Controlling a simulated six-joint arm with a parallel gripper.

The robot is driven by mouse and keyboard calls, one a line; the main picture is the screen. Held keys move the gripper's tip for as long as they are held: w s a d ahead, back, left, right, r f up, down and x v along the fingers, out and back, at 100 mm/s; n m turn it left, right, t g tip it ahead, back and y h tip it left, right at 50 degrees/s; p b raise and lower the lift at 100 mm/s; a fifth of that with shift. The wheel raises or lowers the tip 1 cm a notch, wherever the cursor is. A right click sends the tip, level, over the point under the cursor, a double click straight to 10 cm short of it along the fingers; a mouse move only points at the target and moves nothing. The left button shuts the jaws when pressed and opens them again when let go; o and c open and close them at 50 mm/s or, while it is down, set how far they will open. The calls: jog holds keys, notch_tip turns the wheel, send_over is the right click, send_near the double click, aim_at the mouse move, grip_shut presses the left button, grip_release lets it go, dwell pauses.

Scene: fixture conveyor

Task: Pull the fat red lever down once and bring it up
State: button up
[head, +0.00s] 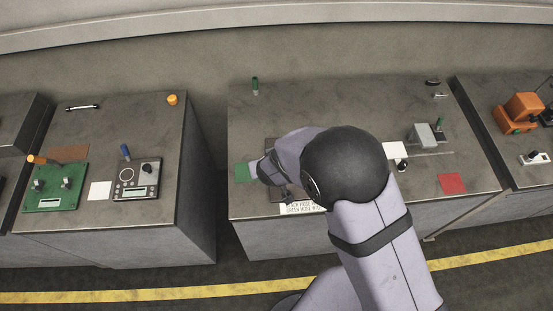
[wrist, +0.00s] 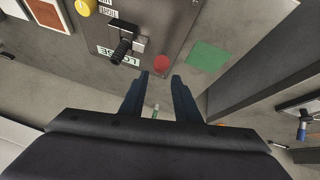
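In the wrist view my gripper (wrist: 160,82) has two dark blue fingers apart with nothing between them. Just beyond the fingertips is a round red piece (wrist: 162,63) at the edge of a dark panel (wrist: 185,15). I cannot tell whether this is the fat red lever's end or a flat disc. No other fat red lever is clear. A black-handled lever (wrist: 122,48) sits on the panel, left of the red piece, beside a white label. In the head view my arm covers most of this panel and hides the gripper's fingers.
A green square (head: 242,173) lies beside the panel on the middle bench (head: 330,95). A grey block device (head: 422,135) and a red square (head: 452,183) are to the right. A yellow knob (wrist: 83,7) is on the panel. A gap separates the left bench (head: 140,105).

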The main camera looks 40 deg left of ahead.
jog(key=shift+o, duration=1.4)
jog(key=s+a+g+y+b, duration=0.25)
jog(key=a+b, duration=0.45)
jog(key=b, duration=0.4)
jog(key=w+d+m+b, duration=0.1)
jog(key=d+b, duration=0.1)
jog(key=b, duration=0.2)
jog(key=w+d+m+h+b, duration=0.1)
jog(key=d+b, duration=0.1)
jog(key=b, duration=0.2)
jog(key=w+d+m+b, duration=0.1)
jog(key=d+b, duration=0.1)
jog(key=b, duration=0.2)
jog(key=shift+w+d+g+h, duration=0.15)
jog(key=shift+d+g+h, duration=0.2)
jog(key=shift+d, duration=0.05)
jog(key=shift+h, duration=0.3)
jog(key=shift+w+d+p+x, duration=0.1)
jog(key=shift+d+p+x, duration=0.1)
jog(key=shift+x, duration=0.95)
jog(key=shift+w+d+p+x, duration=0.1)
jog(key=shift+d+p+x, duration=0.1)
jog(key=shift+x, duration=0.95)
jog(key=shift+w+d+p+x, duration=0.1)
jog(key=shift+d+p+x, duration=0.1)
jog(key=shift+x, duration=0.95)
jog(key=shift+f, duration=0.15)
